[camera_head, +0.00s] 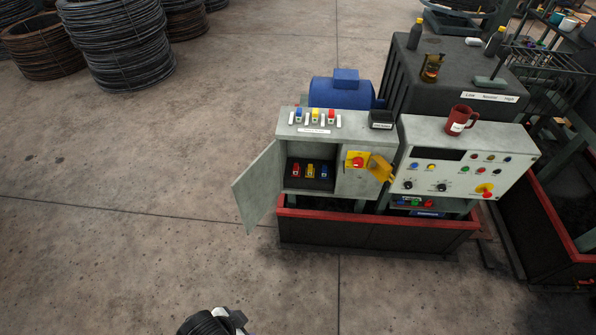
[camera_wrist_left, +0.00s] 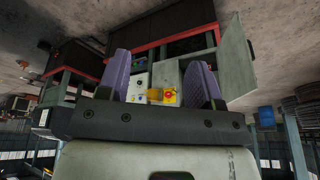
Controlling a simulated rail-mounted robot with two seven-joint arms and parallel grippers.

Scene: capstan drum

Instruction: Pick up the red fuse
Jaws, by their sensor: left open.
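A small red fuse (camera_head: 295,171) stands at the left of a row inside the open grey cabinet (camera_head: 357,184), beside a yellow one (camera_head: 310,171) and a blue one (camera_head: 324,172). Another red piece (camera_head: 331,117) sits at the right of a row on the cabinet top, with yellow and blue pieces to its left. In the left wrist view, my left gripper (camera_wrist_left: 161,85) is open and empty, its purple-padded fingers apart with the upside-down cabinet beyond. A dark part of my arm shows at the bottom of the head view, well short of the cabinet. My right gripper is not visible.
The cabinet door (camera_head: 259,187) swings out to the left. A yellow-and-red switch (camera_head: 358,161) is on the cabinet's right part. A control panel (camera_head: 467,160) with a red mug (camera_head: 460,120) stands to the right. A red-rimmed trough (camera_head: 375,219) lies below. The floor in front is clear.

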